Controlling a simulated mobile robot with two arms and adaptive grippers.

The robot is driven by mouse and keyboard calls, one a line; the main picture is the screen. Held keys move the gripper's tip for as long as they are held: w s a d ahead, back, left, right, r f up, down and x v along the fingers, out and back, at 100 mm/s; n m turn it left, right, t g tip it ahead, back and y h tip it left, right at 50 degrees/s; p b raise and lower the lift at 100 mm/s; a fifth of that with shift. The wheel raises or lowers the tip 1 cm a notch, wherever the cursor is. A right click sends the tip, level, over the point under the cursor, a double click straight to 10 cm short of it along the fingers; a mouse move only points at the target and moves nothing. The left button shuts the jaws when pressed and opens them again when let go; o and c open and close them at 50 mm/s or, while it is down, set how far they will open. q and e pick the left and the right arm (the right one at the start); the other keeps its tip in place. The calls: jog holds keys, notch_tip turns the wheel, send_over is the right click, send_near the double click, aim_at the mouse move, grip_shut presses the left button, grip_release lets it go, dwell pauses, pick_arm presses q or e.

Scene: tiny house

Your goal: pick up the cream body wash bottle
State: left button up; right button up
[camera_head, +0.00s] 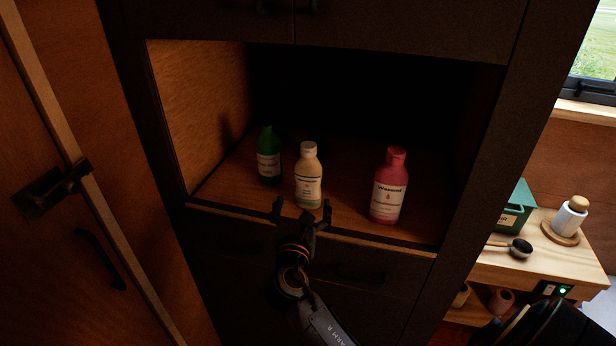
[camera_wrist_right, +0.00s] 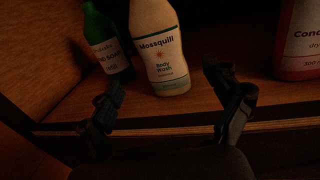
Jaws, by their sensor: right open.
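The cream body wash bottle (camera_head: 308,178) stands upright in the open cabinet niche, between a green bottle and a pink bottle. My right gripper (camera_head: 301,210) is open and empty at the niche's front edge, just in front of the cream bottle. In the right wrist view its two fingers (camera_wrist_right: 170,95) are spread, with the cream bottle beyond and between them. The bottle's cap is out of that view. My left gripper is not seen.
The green bottle (camera_head: 268,158) stands close at left of the cream one. The pink bottle (camera_head: 389,190) stands at right, with a wider gap. The niche's side wall (camera_head: 195,105) and front edge (camera_head: 230,212) bound the space. A wooden side table (camera_head: 530,265) is at far right.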

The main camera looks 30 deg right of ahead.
aim_at(307, 191)
jog(key=x, duration=0.2)
jog(key=shift+w+d, duration=0.25)
jog(key=shift+d, duration=0.05)
jog(key=shift+w+d, duration=0.3)
jog(key=shift+d, duration=0.05)
jog(key=p+x, duration=0.1)
jog(key=x, duration=0.3)
jog(key=shift+d+f+p, duration=0.15)
jog(key=shift+f+p, duration=0.2)
jog(key=shift+f, duration=0.05)
jog(key=shift+w+d+f, duration=0.1)
jog(key=shift+w+d, duration=0.1)
jog(key=shift+w, duration=0.1)
jog(key=shift+s+a, duration=0.1)
jog(key=shift+c, duration=0.8)
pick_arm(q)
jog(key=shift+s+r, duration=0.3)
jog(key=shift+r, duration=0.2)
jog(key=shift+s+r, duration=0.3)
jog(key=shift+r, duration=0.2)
pick_arm(e)
jog(key=c, duration=1.3)
